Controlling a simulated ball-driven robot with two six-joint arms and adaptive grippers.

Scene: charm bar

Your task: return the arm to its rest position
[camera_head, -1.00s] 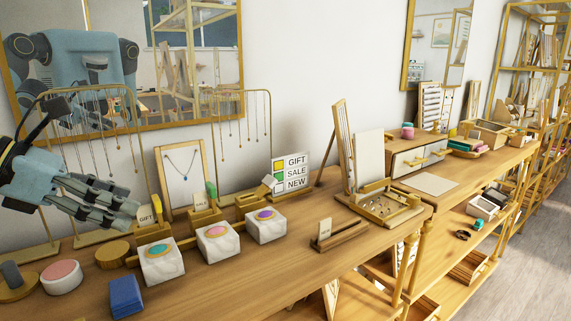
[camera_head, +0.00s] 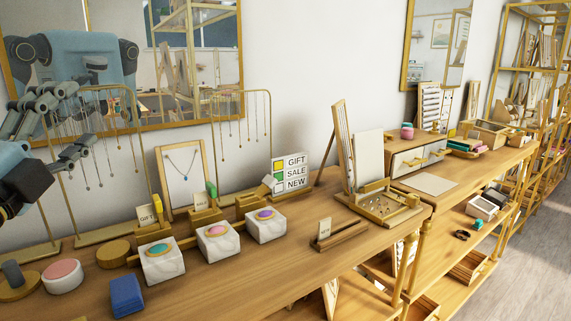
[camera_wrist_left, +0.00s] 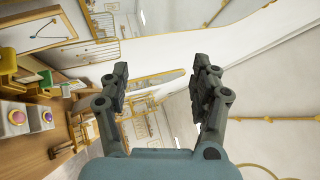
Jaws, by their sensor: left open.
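My left gripper (camera_head: 72,122) is at the left edge of the head view, raised above the table in front of the wall mirror and a necklace stand. Its two fingers are spread apart with nothing between them. In the left wrist view the open fingers (camera_wrist_left: 160,78) point toward the wall and mirror area, with an empty gap between them. The blue wrist of my left arm (camera_head: 14,165) enters from the left. My right gripper is in neither view.
A gold necklace stand (camera_head: 138,150) is close to the left gripper. White blocks with coloured discs (camera_head: 163,265), a blue block (camera_head: 126,296) and a pink-topped round box (camera_head: 62,276) stand on the wooden table (camera_head: 215,290). The front middle of the table is clear.

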